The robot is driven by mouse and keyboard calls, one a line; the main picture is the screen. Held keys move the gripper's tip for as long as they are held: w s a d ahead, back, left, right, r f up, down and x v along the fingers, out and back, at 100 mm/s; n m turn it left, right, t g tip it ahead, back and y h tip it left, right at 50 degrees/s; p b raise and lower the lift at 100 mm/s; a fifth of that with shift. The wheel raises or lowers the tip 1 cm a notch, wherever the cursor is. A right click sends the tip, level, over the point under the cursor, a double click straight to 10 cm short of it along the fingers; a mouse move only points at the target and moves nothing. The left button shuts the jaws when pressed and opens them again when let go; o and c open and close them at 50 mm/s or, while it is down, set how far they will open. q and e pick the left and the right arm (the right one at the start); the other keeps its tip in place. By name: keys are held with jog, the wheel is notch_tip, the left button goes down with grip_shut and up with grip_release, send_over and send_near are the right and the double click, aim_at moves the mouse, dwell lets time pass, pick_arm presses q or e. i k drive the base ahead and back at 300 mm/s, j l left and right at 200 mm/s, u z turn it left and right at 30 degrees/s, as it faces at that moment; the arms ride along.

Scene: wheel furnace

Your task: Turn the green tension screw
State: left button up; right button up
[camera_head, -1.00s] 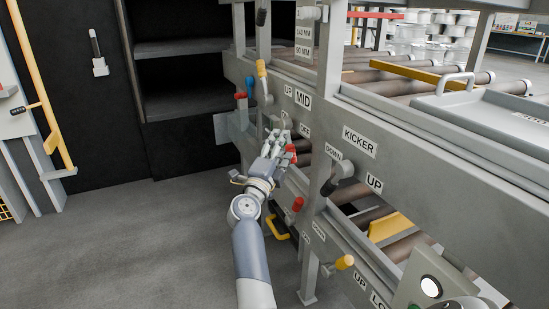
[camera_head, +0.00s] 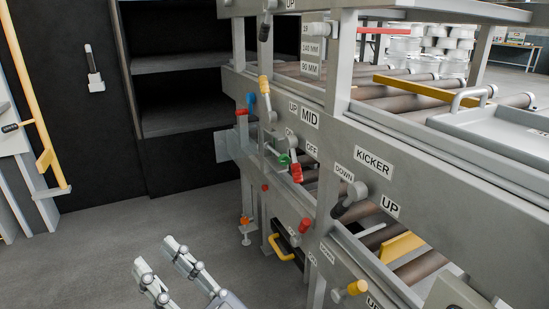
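The green tension screw (camera_head: 284,160) is small and sits on the side of the grey furnace frame, below the MID label and just left of a red-tipped lever (camera_head: 296,172). Its lower part is hard to make out. My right gripper (camera_head: 157,255) is at the bottom left of the head view, over the floor. Its fingers are spread apart with nothing between them. It is well below and left of the screw, not touching the frame. My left gripper is not in view.
A yellow-tipped lever (camera_head: 264,85) and a blue knob (camera_head: 251,99) stand above the screw. A black KICKER lever (camera_head: 350,199) is to the right. A yellow handle (camera_head: 283,246) and an orange knob (camera_head: 245,220) are lower. The floor at left is free.

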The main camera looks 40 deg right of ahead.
aim_at(284, 160)
jog(key=i, duration=1.1)
jog(key=i+z, duration=0.15)
jog(key=i, duration=0.9)
jog(key=i+j, duration=0.1)
jog(key=i, duration=1)
jog(key=i+z, duration=0.15)
jog(key=z, duration=1.6)
